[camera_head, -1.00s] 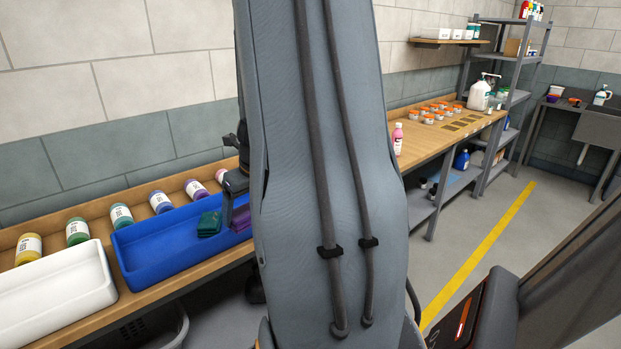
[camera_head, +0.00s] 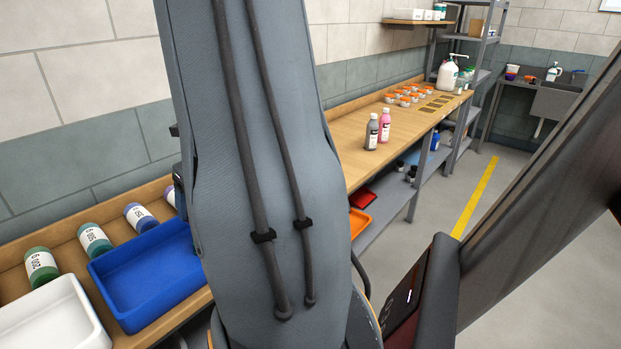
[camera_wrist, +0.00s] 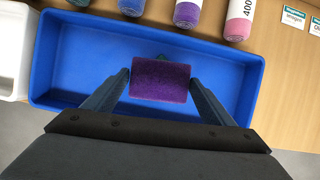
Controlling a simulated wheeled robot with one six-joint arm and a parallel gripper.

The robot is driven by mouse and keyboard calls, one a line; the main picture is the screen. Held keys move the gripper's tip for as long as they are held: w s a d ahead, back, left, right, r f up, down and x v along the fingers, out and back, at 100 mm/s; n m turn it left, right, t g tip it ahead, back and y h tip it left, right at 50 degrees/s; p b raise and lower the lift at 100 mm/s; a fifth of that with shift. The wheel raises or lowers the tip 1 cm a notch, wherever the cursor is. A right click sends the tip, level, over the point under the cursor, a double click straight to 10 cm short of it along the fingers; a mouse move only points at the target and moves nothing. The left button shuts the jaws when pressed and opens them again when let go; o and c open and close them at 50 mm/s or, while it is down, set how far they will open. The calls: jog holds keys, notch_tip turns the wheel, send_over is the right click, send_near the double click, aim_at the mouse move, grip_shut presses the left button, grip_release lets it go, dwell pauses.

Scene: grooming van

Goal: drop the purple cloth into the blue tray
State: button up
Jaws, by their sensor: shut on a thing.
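The purple cloth (camera_wrist: 160,79) is a small folded pad. My gripper (camera_wrist: 160,86) is shut on it, with one finger at each side, in the wrist view. The cloth is over the blue tray (camera_wrist: 62,62); how high above the floor of the tray I cannot tell. In the head view the left part of the blue tray (camera_head: 150,278) is visible and looks empty.
A white tray (camera_head: 55,318) stands left of the blue one. Several labelled bottles lie along the back, including a purple one (camera_wrist: 187,12) and a pink one (camera_wrist: 239,18). A grey bottle (camera_head: 371,132) and a pink bottle (camera_head: 384,125) stand on the bench farther right.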

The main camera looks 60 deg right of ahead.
jog(key=shift+f+b, duration=2.5)
jog(key=shift+b, duration=0.6)
jog(key=o, duration=1.1)
jog(key=shift+r, duration=0.1)
jog(key=v, duration=0.7)
jog(key=shift+s+r+p, duration=0.2)
jog(key=shift+r+p, duration=0.1)
